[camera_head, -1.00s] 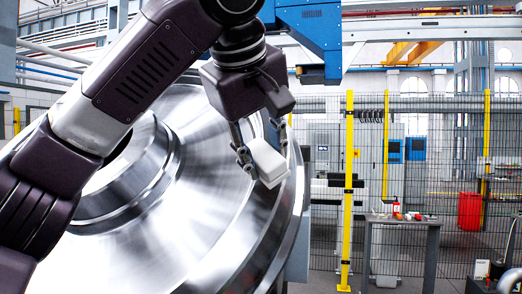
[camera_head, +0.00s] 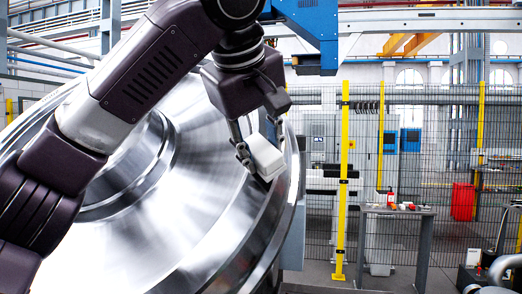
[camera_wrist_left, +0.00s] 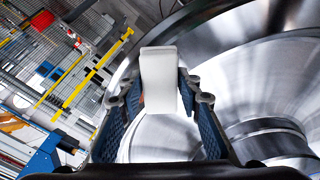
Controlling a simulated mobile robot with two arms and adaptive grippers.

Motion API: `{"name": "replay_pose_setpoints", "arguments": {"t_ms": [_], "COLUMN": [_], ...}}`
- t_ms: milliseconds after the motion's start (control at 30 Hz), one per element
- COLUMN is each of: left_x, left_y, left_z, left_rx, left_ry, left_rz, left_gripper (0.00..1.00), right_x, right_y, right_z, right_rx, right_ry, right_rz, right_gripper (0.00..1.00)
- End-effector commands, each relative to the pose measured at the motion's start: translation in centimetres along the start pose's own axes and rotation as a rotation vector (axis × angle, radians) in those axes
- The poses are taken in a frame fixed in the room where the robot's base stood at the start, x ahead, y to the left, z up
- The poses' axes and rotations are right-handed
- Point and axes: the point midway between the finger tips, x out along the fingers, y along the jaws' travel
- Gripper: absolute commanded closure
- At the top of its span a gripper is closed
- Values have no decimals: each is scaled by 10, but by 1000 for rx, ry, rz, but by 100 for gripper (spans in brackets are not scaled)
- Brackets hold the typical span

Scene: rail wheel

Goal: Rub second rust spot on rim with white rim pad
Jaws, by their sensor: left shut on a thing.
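The large shiny steel wheel (camera_head: 190,215) fills the left and middle of the head view, and also the right side of the left wrist view (camera_wrist_left: 250,70). My left gripper (camera_head: 258,152) is shut on the white rim pad (camera_head: 267,155), a plain white block, at the wheel's outer rim (camera_head: 285,215). In the left wrist view the pad (camera_wrist_left: 159,80) sits between the two fingers. The pad appears against or very close to the rim; I cannot tell whether it touches. I see no rust spot; one may be hidden behind the pad. My right gripper is not in view.
A grey table (camera_head: 398,212) with small red items stands to the right. A yellow post (camera_head: 344,180) and mesh fence run behind it. A red bin (camera_head: 463,201) stands further back.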

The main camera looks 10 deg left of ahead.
Motion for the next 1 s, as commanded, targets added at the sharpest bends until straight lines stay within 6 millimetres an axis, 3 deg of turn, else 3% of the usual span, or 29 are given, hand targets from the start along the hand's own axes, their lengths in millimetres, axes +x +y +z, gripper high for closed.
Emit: {"name": "replay_pose_setpoints", "arguments": {"t_ms": [1000], "left_x": [19], "left_y": [0], "left_z": [0], "left_rx": [0], "left_ry": [-1], "left_rz": [0], "left_gripper": [87], "right_x": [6], "right_y": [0], "right_z": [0], "right_rx": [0], "right_ry": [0], "right_rz": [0], "right_gripper": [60]}}
